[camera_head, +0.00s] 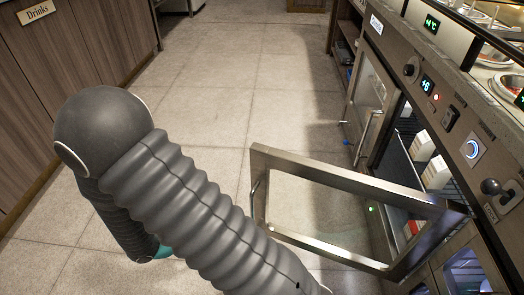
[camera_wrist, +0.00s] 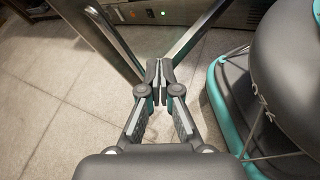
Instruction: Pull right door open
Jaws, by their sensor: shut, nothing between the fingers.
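The right door (camera_head: 345,177), a glass panel in a metal frame, stands swung wide open from the cabinet in the head view. Its slim vertical handle (camera_head: 257,200) is on the free edge, at the left. In the wrist view my gripper (camera_wrist: 166,70) is shut and empty, with metal frame bars (camera_wrist: 196,27) beyond its tips. I cannot tell whether the fingertips touch the frame. In the head view the gripper is hidden; my arm crosses the foreground.
The neighbouring glass door (camera_head: 370,95) appears closed. White boxes (camera_head: 422,146) stand on wire shelves inside the opened cabinet. The counter control panel (camera_head: 440,95) runs above. Wooden drinks cabinets (camera_head: 95,45) line the left side. Tiled floor (camera_head: 240,85) between is clear.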

